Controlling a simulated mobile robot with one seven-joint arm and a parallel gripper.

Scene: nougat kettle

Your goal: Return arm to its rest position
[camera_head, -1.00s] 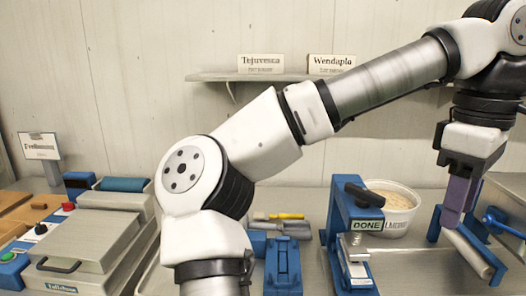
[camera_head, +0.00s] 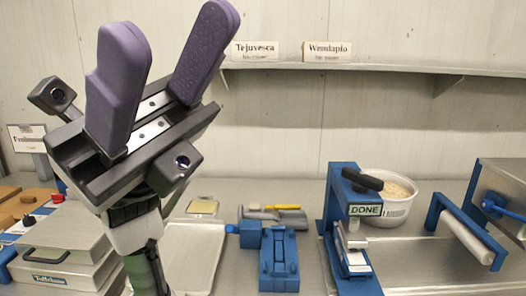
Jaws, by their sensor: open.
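My gripper (camera_head: 165,65) is raised at the left of the view, close to the camera, with its two purple fingers pointing up. The fingers stand apart with nothing between them, so it is open and empty. My wrist rises from the bottom edge below it. The rest of my arm is out of view.
Below stand a metal press labelled Tellehane (camera_head: 60,262), a pale tray (camera_head: 190,258), a blue fixture (camera_head: 279,260), a blue stand with a DONE sign (camera_head: 365,211), a white tub (camera_head: 398,212) and a roller (camera_head: 467,238). A shelf (camera_head: 390,68) with two name cards runs along the wall.

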